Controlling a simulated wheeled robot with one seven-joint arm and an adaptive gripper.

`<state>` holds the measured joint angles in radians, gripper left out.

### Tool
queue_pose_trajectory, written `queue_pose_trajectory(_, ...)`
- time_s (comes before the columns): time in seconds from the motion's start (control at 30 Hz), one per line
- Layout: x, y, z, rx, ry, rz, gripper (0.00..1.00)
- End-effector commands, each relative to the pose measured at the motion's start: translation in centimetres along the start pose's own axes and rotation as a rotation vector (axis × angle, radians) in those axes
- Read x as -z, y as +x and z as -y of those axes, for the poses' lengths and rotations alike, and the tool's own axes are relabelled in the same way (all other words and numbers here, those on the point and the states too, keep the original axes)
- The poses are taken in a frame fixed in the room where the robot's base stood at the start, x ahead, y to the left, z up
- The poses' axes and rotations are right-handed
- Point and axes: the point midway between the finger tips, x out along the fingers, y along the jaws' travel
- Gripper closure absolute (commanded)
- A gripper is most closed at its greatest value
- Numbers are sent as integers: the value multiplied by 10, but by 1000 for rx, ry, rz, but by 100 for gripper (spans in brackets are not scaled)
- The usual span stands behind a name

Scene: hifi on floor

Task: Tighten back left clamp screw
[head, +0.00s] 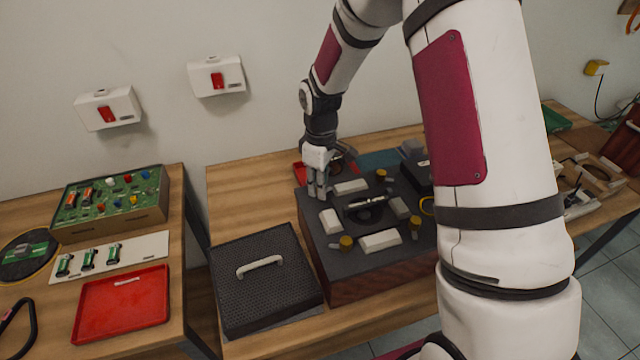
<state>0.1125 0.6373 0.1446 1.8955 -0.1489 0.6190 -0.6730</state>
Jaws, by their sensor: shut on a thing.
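The dark-topped hifi unit with wooden sides (372,282) stands on the wooden table. My gripper (318,194) points down at the unit's back left corner, with its fingers closed at the top surface. The back left clamp screw is hidden between the fingers. Yellow knob-like clamp screws show at the back right (381,175), front left (346,242) and front right (415,222). Pale blocks lie by them, including one at the back (351,186) and one at the front (380,240). A dark round part with a light bar (366,203) sits in the middle.
A black perforated cover with a pale handle (262,264) lies left of the unit. A red tray (122,304) and a green circuit board box (110,200) are on the left table. Red-buttoned white boxes (216,76) hang on the wall. My arm hides the unit's right side.

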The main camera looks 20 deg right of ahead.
Motion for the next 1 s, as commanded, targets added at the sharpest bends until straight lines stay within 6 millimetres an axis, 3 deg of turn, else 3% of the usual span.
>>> queue_pose_trajectory(1.0,1,0,1,1,924,-1,100)
